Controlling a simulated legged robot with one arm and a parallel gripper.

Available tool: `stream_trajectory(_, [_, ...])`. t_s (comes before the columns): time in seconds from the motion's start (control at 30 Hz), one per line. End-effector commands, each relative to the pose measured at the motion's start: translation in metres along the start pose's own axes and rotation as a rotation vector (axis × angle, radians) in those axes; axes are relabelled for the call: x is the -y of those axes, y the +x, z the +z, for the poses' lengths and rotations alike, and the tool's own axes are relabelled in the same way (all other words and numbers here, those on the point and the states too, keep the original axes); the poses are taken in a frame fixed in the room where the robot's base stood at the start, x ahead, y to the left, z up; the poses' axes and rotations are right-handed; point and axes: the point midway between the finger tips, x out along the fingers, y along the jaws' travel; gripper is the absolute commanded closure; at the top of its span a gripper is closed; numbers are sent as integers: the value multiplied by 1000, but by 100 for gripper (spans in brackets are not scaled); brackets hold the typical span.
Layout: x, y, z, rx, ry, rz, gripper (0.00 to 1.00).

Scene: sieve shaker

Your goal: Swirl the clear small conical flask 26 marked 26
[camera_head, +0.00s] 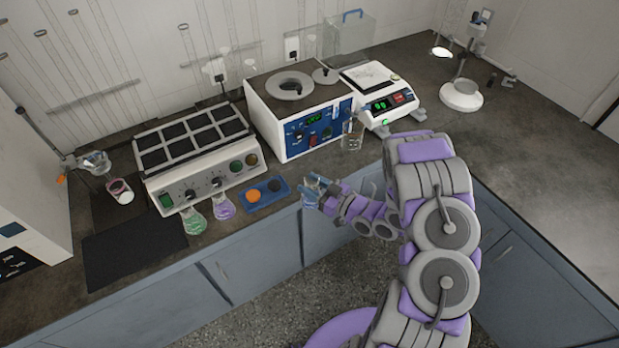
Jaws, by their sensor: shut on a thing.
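A clear small conical flask (310,192) is at my gripper (318,190), near the front edge of the bench, to the right of a blue tray. My gripper is shut on the flask, which looks roughly upright. The fingers partly cover it, and its marking is too small to read. I cannot tell whether the flask touches the bench.
A flask with green liquid (194,223) and one with purple liquid (223,208) stand left of the blue tray (265,194). Behind are a multi-plate heater (205,178), a white water bath (270,125), a beaker (352,135) and a balance (383,100).

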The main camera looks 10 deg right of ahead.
Motion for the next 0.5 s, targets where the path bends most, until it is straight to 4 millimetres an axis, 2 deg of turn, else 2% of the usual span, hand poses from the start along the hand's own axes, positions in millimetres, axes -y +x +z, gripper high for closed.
stream_trajectory(0.3, [9,-12,-4,-1,0,1,100])
stream_trajectory(0.5, [10,-14,-18,0,-3,0,100])
